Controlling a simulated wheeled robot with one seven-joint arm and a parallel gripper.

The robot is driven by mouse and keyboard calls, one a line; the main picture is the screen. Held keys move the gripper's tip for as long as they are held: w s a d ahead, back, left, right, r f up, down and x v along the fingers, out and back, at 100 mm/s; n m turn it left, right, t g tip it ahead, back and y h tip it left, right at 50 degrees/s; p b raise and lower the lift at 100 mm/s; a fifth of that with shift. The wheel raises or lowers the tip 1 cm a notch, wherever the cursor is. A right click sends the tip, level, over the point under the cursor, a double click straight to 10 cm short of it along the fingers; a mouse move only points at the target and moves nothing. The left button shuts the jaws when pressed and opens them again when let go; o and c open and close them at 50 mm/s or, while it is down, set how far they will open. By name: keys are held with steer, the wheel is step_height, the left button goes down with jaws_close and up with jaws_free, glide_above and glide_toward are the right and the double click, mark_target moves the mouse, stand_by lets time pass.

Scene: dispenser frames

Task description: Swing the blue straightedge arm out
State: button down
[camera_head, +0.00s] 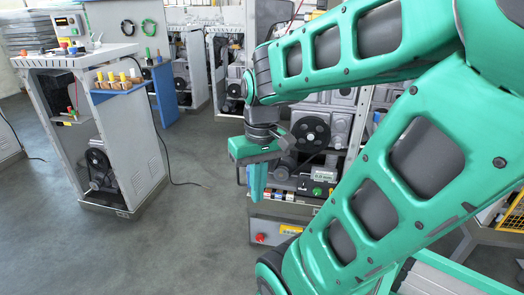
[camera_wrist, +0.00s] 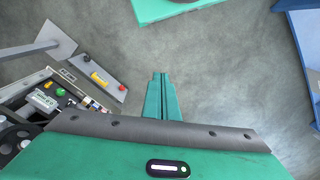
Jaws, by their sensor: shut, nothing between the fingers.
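My gripper (camera_head: 257,196) is at the middle of the head view, pointing down in front of a grey machine. In the wrist view, its two teal fingers (camera_wrist: 160,76) are together with nothing between them. A flat blue panel (camera_head: 163,95) stands beside the left cabinet in the head view, well apart from my gripper. A blue piece (camera_wrist: 304,35) shows at the right edge of the wrist view, cut off by the frame and clear of the fingers. I cannot tell whether either is the straightedge arm.
The machine (camera_head: 318,180) behind my gripper has buttons, a black wheel and a lower box with a red button (camera_head: 260,238). A white cabinet (camera_head: 135,140) with coloured handles stands left. Grey floor (camera_head: 190,235) between is open, with a loose cable (camera_head: 172,165).

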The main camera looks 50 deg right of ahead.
steer(key=w+d+r+n+t+y, duration=0.1)
steer(key=w+d+r+n, duration=0.3)
steer(key=w+d, duration=0.55)
steer(key=s+d+f+n+t+y, duration=0.15)
steer(key=d+n, duration=0.65)
steer(key=d, duration=1)
steer(key=w+a+f, duration=0.4)
steer(key=w+f, duration=0.2)
steer(key=f, duration=0.2)
steer(key=shift+a+f+t, duration=0.2)
steer(key=shift+f+t, duration=0.1)
steer(key=shift+t, duration=0.15)
